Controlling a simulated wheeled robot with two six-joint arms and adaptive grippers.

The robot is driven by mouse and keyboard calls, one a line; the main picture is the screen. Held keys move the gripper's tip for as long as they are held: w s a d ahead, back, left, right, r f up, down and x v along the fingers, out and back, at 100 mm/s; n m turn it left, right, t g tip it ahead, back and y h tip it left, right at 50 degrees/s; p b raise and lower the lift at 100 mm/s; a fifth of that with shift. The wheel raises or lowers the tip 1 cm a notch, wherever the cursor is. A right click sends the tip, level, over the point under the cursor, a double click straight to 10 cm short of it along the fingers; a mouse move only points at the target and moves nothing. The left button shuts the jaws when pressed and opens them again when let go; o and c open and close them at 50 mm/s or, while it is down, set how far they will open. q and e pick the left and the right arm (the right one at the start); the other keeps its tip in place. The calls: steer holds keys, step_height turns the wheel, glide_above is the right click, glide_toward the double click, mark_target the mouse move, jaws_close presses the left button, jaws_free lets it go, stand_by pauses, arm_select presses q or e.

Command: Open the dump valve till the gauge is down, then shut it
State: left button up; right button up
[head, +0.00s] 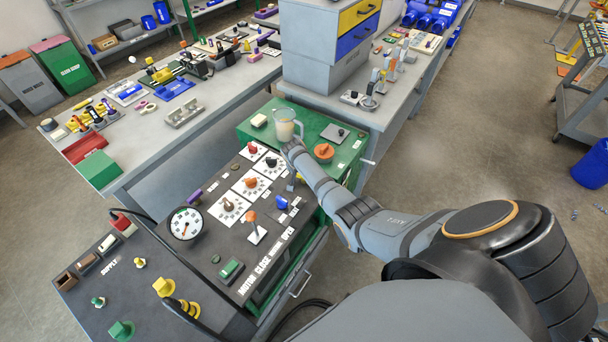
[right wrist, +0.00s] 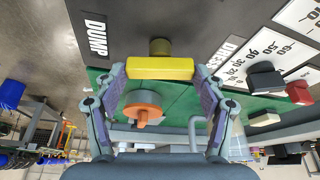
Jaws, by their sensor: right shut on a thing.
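My right gripper (head: 290,165) reaches over the far right end of the dark panel (head: 205,258). In the right wrist view my right gripper (right wrist: 160,80) is shut on the ends of a yellow bar handle (right wrist: 160,68), which lies crosswise between the fingers. A black label reading DUMP (right wrist: 95,36) is beside it. My left gripper is not in view.
An orange round knob (head: 323,153) and a clear jug (head: 287,125) stand on the green top (head: 258,137) by the gripper. Other panel controls include an orange-topped lever (head: 251,217), a blue knob (head: 281,202) and a yellow handle (head: 164,287) at the near left.

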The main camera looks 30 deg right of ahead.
steer(key=shift+m, duration=0.6)
steer(key=shift+m+g+b, duration=0.3)
steer(key=o, duration=1.2)
steer(key=shift+c, duration=0.2)
steer(key=v, duration=1.2)
steer(key=shift+a, duration=0.25)
steer(key=shift+w, duration=0.1)
